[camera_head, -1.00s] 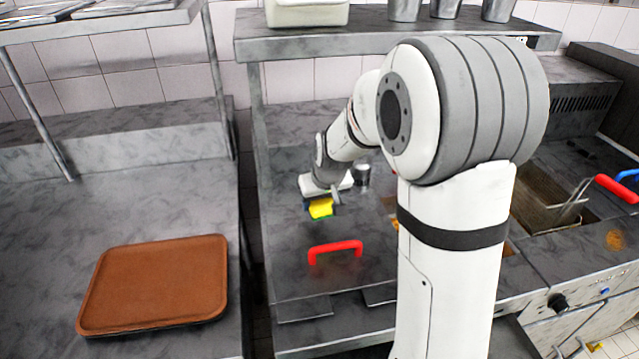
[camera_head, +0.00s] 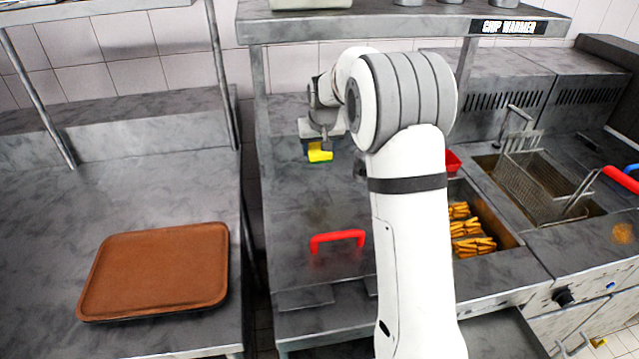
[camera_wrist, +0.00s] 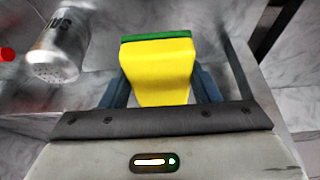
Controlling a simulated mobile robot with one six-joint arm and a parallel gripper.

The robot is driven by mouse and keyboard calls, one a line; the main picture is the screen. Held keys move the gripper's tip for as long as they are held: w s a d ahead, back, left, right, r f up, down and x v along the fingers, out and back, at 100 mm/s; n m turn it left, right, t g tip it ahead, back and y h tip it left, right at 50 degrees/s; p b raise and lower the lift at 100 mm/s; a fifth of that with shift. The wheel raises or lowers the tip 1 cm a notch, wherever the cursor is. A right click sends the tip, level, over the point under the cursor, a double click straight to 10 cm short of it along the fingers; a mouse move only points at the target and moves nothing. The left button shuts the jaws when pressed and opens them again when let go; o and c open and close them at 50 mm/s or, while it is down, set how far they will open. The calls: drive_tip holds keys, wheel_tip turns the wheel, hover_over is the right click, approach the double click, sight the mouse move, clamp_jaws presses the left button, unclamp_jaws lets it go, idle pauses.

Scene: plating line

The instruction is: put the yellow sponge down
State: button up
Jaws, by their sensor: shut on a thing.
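The yellow sponge (camera_head: 319,152) with a green layer is in my gripper (camera_head: 318,150), above the back part of the steel counter left of the chip bay. In the wrist view the sponge (camera_wrist: 158,70) sits between the two dark blue fingers of my gripper (camera_wrist: 160,88), which are shut on it. Its green side faces away from the wrist. Whether its far edge touches the counter cannot be told.
A metal shaker (camera_wrist: 58,48) stands close left of the sponge in the wrist view. A red handle (camera_head: 337,238) is on the counter in front. A chip bay (camera_head: 510,240) and fryer basket (camera_head: 540,178) are right. A brown tray (camera_head: 157,268) lies on the left counter.

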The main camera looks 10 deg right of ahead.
sight(319, 182)
drive_tip(key=f, duration=0.3)
drive_tip(key=f+p, duration=0.1)
drive_tip(key=f, duration=0.6)
drive_tip(key=shift+w, duration=0.3)
drive_tip(key=shift+f, duration=0.25)
drive_tip(key=o, duration=1)
drive_tip(key=shift+s, duration=0.15)
drive_tip(key=shift+d, duration=0.1)
